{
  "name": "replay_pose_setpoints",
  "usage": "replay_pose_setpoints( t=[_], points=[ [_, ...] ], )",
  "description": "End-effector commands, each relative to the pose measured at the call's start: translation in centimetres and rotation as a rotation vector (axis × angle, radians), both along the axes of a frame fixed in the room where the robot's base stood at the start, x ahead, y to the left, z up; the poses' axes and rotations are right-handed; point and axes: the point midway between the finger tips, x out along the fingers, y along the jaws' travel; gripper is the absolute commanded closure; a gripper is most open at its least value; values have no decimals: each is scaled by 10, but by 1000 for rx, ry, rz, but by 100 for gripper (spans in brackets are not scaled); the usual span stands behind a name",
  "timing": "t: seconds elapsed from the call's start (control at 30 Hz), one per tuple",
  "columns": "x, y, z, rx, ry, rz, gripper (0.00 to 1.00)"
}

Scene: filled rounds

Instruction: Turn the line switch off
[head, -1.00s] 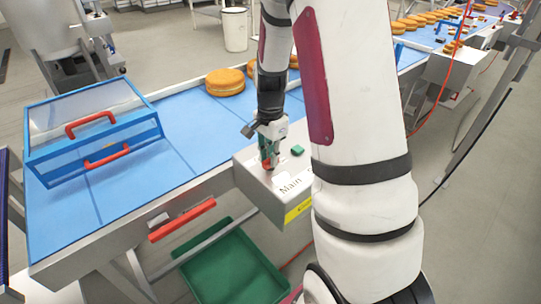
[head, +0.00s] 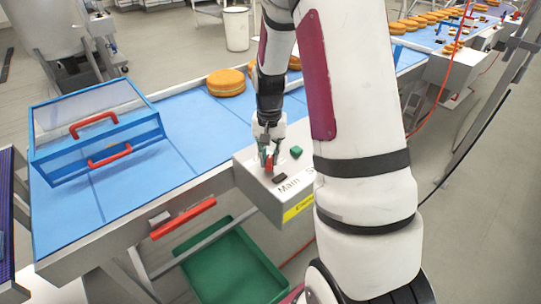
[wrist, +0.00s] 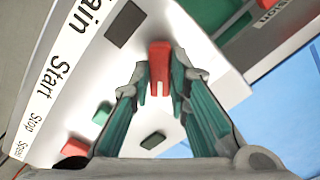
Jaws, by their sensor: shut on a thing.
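The control box (head: 250,180) stands at the near edge of the blue belt, with "Main" printed on its top. A red switch lever (wrist: 159,62) stands up from it, and it also shows in the head view (head: 268,164). My gripper (wrist: 160,88) is shut on this lever, with a green-padded finger on each side. A dark rectangle (wrist: 125,25) lies beside the word "Main"; it is dark in the head view (head: 280,178) too. The lever's base is partly hidden by the fingers.
A green button (wrist: 102,113) and a red button (wrist: 75,147) sit on the same box, near "Start" and "Stop". Round orange cakes (head: 226,83) rest on the belt. A blue-framed clear cover (head: 95,130) stands at left. A green bin (head: 232,265) is below.

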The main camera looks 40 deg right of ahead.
Motion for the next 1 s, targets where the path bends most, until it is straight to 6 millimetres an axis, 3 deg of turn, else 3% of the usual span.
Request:
replay_pose_setpoints(
  t=[0.6,1.0],
  points=[
    [-1,-1,1,-1,-1,569,100],
    [0,-1,1,-1,-1,793,100]
  ],
)
